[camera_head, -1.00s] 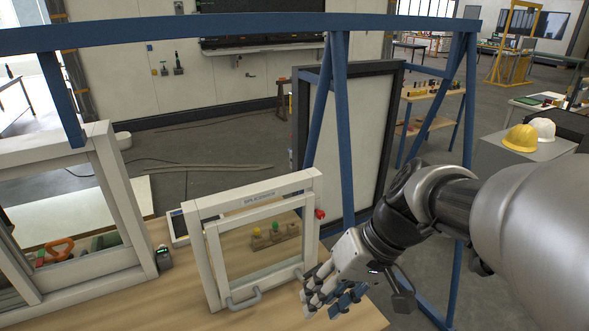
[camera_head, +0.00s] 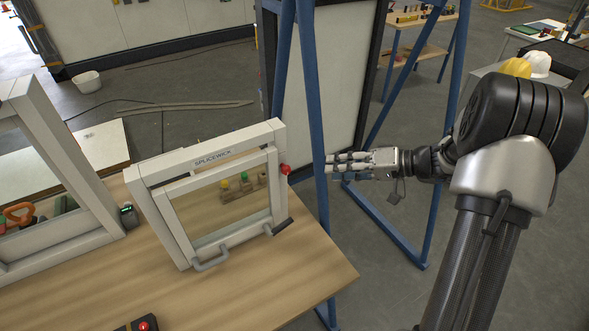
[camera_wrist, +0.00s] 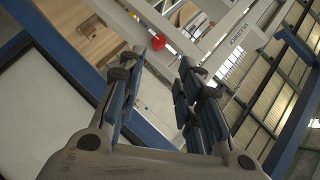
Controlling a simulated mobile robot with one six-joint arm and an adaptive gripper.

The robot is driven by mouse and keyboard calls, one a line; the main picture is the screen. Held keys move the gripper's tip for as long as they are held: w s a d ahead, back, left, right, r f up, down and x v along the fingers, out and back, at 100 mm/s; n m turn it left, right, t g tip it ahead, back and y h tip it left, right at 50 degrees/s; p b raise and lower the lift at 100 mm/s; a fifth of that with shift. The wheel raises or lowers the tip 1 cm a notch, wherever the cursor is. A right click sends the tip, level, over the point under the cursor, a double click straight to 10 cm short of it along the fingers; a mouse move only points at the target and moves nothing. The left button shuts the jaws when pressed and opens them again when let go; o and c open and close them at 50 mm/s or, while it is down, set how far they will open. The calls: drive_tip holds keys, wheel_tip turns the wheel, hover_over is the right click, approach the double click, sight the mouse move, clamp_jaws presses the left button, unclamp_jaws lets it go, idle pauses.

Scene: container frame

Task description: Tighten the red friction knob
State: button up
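The red friction knob (camera_head: 285,169) sits on the right side post of a small white frame (camera_head: 205,172) standing on the wooden table. It also shows in the wrist view as a red ball (camera_wrist: 158,42), beyond my fingertips and a little left of the gap. My gripper (camera_head: 330,165) is to the right of the knob at about its height, apart from it, with fingers pointing left. In the wrist view the gripper (camera_wrist: 160,72) is open, with an empty gap between its two sides.
A blue stand post (camera_head: 318,130) rises close by my fingertips, between knob and hand in the head view. A larger white frame (camera_head: 60,150) stands at the left. A red button box (camera_head: 143,325) sits at the table's front. The table's right front is clear.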

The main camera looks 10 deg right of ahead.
sight(288, 171)
drive_tip(key=b+x, duration=0.1)
drive_tip(key=x, duration=1.2)
drive_tip(key=shift+w+a+f, duration=0.2)
drive_tip(key=shift+f, duration=0.05)
clamp_jaws()
